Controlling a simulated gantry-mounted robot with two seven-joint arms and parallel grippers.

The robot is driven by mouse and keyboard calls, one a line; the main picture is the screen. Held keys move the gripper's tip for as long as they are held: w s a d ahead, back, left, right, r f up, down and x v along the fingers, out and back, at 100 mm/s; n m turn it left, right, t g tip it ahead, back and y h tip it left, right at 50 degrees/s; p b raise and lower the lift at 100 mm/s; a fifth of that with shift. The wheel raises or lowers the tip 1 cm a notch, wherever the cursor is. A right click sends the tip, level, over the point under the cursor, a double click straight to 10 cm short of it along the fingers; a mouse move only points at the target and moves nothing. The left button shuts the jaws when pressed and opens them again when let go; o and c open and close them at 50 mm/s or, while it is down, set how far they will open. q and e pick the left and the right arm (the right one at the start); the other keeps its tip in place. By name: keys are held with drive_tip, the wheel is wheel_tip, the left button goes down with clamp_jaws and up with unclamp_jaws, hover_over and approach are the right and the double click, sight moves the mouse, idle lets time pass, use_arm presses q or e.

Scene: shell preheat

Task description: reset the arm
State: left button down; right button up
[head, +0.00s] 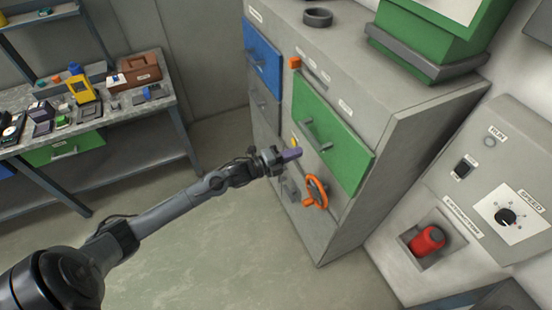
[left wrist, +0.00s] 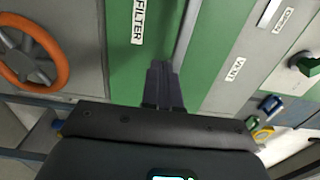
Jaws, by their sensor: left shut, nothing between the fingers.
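My left arm reaches in from the lower left in the head view. Its gripper (head: 291,155) is shut and empty, in front of the grey cabinet (head: 405,150). In the head view it is just left of the orange handwheel (head: 316,191) and below the green drawer (head: 330,137). In the left wrist view the shut fingers (left wrist: 163,85) point toward a green panel (left wrist: 140,75) marked FILTER. Whether they touch anything cannot be told. The orange wheel (left wrist: 60,60) shows at the left there. My right gripper is not in view.
A bench (head: 150,108) with several tools and a brown box (head: 139,69) stands at the left. The cabinet has a blue drawer (head: 262,57). A control panel (head: 490,190) with a red emergency button (head: 427,240) is at the right. The floor (head: 220,240) is clear.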

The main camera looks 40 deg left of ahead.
use_arm(q)
drive_tip(key=s+f+n, duration=0.1)
drive_tip(key=s+f, duration=0.3)
drive_tip(key=s, duration=0.3)
drive_tip(key=s+d+f+n+g+y, duration=0.3)
drive_tip(key=s+d+n, duration=0.5)
drive_tip(key=d, duration=0.5)
drive_tip(key=s+n+g+y, duration=0.3)
drive_tip(key=s+n+g, duration=0.75)
drive_tip(key=s, duration=0.65)
wheel_tip(320, 180, up, 23)
drive_tip(key=p, duration=2.3)
drive_tip(key=shift+n, duration=0.35)
drive_tip(key=shift+f, duration=0.1)
